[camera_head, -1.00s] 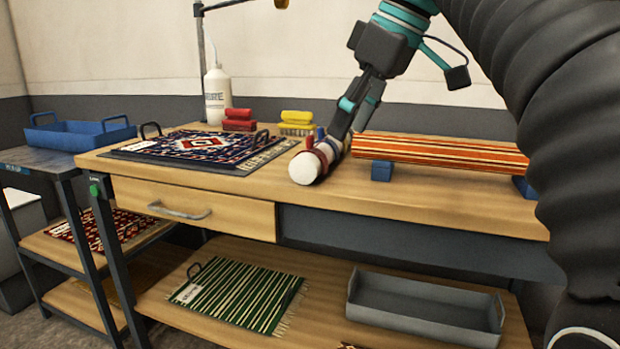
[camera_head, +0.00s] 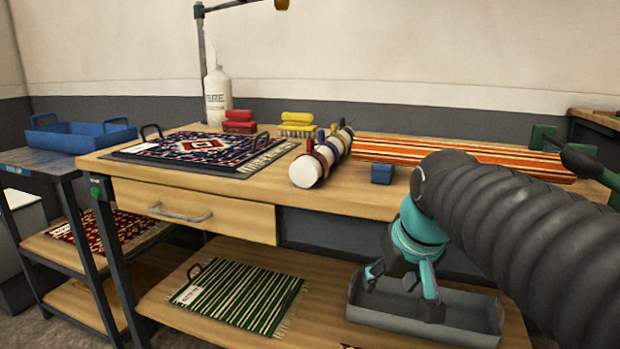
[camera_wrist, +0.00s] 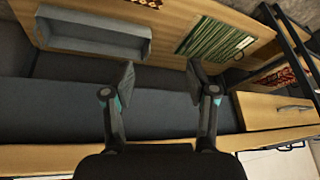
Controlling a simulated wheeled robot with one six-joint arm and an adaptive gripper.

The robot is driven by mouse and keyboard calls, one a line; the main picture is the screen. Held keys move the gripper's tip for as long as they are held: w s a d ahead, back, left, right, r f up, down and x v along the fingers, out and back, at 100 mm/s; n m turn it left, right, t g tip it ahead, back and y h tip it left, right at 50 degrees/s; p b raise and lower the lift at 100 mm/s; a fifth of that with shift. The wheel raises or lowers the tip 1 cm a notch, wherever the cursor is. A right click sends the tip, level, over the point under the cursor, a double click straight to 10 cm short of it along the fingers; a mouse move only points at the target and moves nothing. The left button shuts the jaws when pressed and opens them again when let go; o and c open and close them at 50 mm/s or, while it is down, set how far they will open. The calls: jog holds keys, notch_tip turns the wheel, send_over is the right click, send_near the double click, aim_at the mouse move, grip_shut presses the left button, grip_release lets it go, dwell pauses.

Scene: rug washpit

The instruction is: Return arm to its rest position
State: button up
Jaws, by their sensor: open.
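My gripper (camera_head: 403,285) is open and empty. In the head view it hangs low in front of the bench, at the end of my bent arm, and overlaps the grey tray on the lower shelf in the picture. In the wrist view my gripper (camera_wrist: 162,80) shows two spread fingers with nothing between them. The grey tray (camera_wrist: 95,42) and the green striped rug (camera_wrist: 205,40) lie beyond the fingertips. The gripper touches nothing that I can see.
The workbench (camera_head: 350,200) carries a patterned rug (camera_head: 200,148), a white-ended roll (camera_head: 320,160), an orange striped rug (camera_head: 450,155), brushes and a white bottle (camera_head: 216,92). The grey tray (camera_head: 470,328) is on the lower shelf. A side table with a blue tray (camera_head: 80,138) stands left.

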jog(key=s+d+f+h, duration=0.1)
jog(key=s+d+f, duration=0.1)
jog(key=s+f, duration=0.7)
jog(key=s+p, duration=0.1)
jog(key=s, duration=0.2)
jog(key=shift+s+d+m+t, duration=0.3)
jog(key=shift+s+d+m, duration=0.1)
